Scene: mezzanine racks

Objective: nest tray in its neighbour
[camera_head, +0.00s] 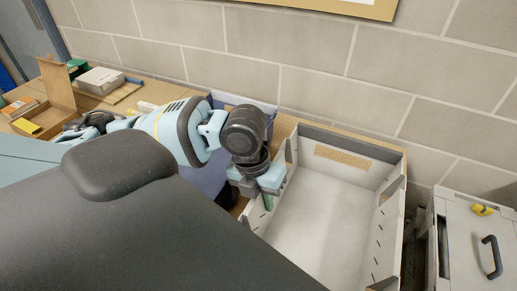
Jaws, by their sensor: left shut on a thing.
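A white open tray (322,222) with slotted, notched side walls and a tan label on its inner far wall stands right of centre, and I see no contents in it. My left gripper (264,198) points down at the tray's left wall and is shut on that wall. The fingertips are partly hidden by the gripper body. A blue bin (208,181) stands just left of the tray, mostly hidden behind my left arm; whether it is the neighbour tray I cannot tell. My right gripper is not in view.
A grey-white case (467,250) with a black handle stands to the right of the tray. A cardboard box (57,82), a white box (101,80) and small coloured packets lie at the far left. A block wall (300,55) closes off the back.

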